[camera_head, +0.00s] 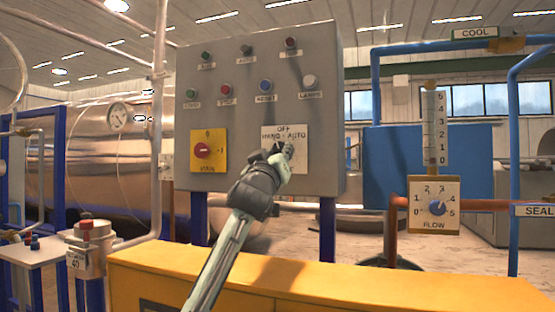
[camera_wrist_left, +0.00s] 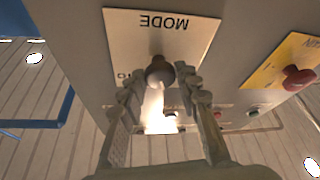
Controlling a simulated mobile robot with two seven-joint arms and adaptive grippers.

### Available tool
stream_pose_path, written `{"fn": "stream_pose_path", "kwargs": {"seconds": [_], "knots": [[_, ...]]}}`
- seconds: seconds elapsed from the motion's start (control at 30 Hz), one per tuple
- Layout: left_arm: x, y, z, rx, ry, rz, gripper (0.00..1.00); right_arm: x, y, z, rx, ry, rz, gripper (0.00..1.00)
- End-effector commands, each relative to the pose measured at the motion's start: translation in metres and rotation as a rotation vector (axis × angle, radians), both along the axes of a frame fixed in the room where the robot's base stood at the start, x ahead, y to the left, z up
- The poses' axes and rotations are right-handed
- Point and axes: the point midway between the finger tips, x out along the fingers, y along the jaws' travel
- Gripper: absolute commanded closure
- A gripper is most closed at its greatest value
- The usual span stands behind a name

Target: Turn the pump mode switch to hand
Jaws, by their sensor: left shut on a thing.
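The pump mode switch plate (camera_head: 297,133) is a white square low on the right of the grey control panel, marked OFF at the top, HAND at the left and AUTO at the right. My left gripper (camera_head: 283,153) reaches up to this plate and hides most of its knob. In the left wrist view the plate (camera_wrist_left: 178,35) appears upside down with the word MODE. The dark round switch knob (camera_wrist_left: 160,71) sits between the fingertips of my left gripper (camera_wrist_left: 160,88), which is shut on it. I cannot tell which way the knob points. My right gripper is not in view.
The grey panel (camera_head: 228,115) also carries several buttons and lamps and a yellow plate with a red main switch (camera_head: 203,150). A yellow cabinet top (camera_head: 350,280) runs below. A flow dial (camera_head: 437,208) stands to the right, blue pipes (camera_head: 376,80) beyond.

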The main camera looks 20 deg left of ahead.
Motion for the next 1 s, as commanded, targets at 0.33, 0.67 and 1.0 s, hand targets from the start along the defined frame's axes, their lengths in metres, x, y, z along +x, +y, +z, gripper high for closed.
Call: {"fn": "stream_pose_path", "kwargs": {"seconds": [0.33,0.67,1.0], "knots": [[0.0,-0.005,0.001,-0.281,0.014,-0.003,0.97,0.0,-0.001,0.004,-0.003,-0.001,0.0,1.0],[0.001,-0.005,0.002,-0.433,0.019,-0.001,0.97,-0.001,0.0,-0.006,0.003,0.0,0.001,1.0],[0.0,-0.004,0.002,-0.469,0.018,0.002,0.97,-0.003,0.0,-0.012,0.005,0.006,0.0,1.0]]}}
